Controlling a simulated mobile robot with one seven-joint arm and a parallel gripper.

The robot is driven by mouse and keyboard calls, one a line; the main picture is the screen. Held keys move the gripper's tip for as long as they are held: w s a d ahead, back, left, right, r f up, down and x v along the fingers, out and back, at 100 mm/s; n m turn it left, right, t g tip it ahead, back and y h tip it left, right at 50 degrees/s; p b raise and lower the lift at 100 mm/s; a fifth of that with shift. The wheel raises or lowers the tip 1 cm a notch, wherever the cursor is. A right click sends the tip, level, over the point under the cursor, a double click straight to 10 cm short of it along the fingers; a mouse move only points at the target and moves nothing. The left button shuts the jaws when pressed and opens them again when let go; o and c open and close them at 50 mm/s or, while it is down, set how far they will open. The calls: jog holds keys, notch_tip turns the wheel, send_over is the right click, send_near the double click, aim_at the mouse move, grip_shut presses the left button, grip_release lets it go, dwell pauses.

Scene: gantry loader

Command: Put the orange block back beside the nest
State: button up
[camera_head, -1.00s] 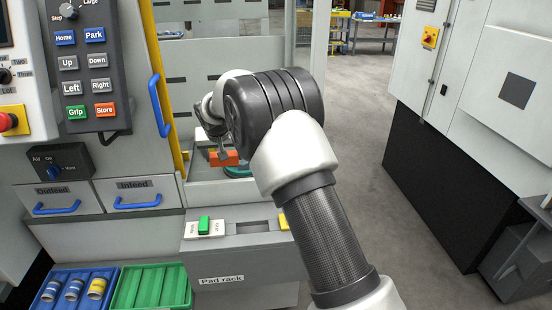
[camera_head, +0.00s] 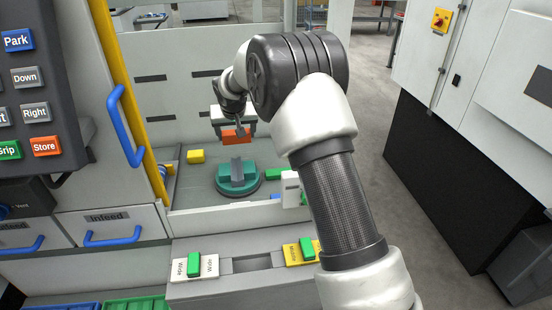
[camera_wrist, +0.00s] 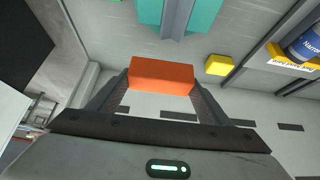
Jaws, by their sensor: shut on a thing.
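My gripper (camera_head: 235,127) is shut on the orange block (camera_head: 236,136). It holds the block above and behind the nest (camera_head: 223,187), a round teal fixture with teal blocks and a grey upright channel on the loader's grey deck. In the wrist view the orange block (camera_wrist: 161,76) sits level between both fingers, and part of the nest (camera_wrist: 150,12) shows beyond it at the top. The block appears clear of the nest and the deck.
A yellow block (camera_head: 196,156) lies left of the nest, and a green block (camera_head: 275,174) lies to its right. A white piece (camera_head: 291,188) stands at the deck's front right. A yellow post (camera_head: 134,90) bounds the left. Bare deck shows between the yellow block and nest.

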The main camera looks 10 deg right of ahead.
jog(key=d+p, duration=0.1)
jog(key=d, duration=1.2)
jog(key=f, duration=0.5)
jog(key=shift+a+f, duration=0.3)
jog(key=shift+f, duration=0.1)
jog(key=shift+d+f, duration=0.2)
jog(key=shift+f, duration=2.7)
jog(key=shift+f, duration=0.1)
jog(key=o, duration=1.2)
jog(key=shift+r, duration=0.35)
jog(key=v, duration=1.1)
jog(key=shift+s+r, duration=0.2)
